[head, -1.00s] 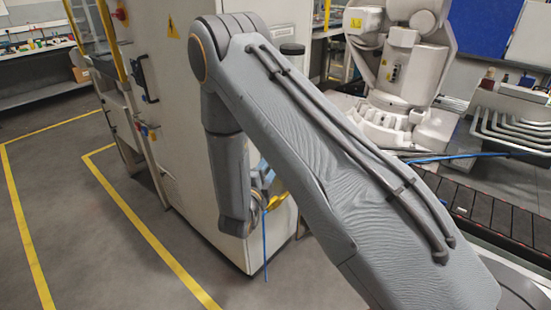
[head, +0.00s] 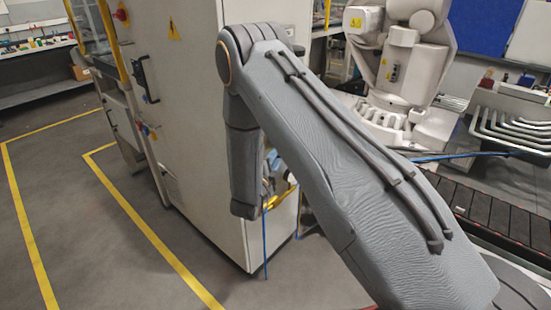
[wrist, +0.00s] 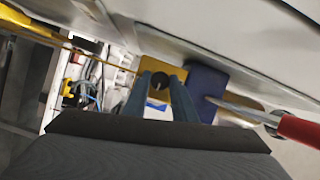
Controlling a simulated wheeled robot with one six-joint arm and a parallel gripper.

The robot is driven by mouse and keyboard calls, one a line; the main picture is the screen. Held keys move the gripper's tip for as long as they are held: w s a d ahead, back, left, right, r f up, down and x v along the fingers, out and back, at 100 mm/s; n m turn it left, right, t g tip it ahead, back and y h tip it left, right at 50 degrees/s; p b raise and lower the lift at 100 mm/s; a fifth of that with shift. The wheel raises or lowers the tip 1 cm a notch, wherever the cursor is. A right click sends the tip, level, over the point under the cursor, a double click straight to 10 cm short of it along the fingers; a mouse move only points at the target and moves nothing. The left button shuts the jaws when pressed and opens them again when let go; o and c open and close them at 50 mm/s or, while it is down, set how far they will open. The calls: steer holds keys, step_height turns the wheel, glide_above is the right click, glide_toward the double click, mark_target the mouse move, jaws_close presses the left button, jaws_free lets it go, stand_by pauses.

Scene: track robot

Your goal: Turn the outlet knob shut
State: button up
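In the wrist view a small dark round knob (wrist: 157,83) stands in front of a yellow plate (wrist: 160,68). The two blue-grey fingers of my gripper (wrist: 160,88) reach toward it, one on each side, with a gap between them. I cannot tell whether either finger touches the knob. In the head view my gripper (head: 272,172) is mostly hidden behind my forearm, near the side of the light cabinet (head: 190,110). The knob cannot be made out there.
To the right in the wrist view are a dark blue plate (wrist: 205,90) and a red-handled metal part (wrist: 298,130). A yellow bar (head: 283,197) and blue hose (head: 265,240) show beside the cabinet. A conveyor (head: 490,212) lies at right; the floor at left is open.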

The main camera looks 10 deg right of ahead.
steer(key=shift+r, duration=0.1)
steer(key=shift+w+a+r+n+g+h+p, duration=0.15)
steer(key=shift+n+g+p, duration=0.15)
steer(key=shift+n+g, duration=1.1)
steer(key=shift+w+r+n+g+h+p, duration=0.1)
steer(key=shift+n+g+p, duration=0.35)
steer(key=shift+n, duration=1.75)
steer(key=shift+w+a+r+n+g+h+p, duration=0.15)
steer(key=shift+n+g, duration=1)
steer(key=shift+n, duration=0.65)
steer(key=shift+s+f, duration=0.1)
steer(key=o, duration=1)
steer(key=shift+d, duration=0.1)
steer(key=shift+b+v, duration=0.8)
steer(key=shift+v, duration=3.15)
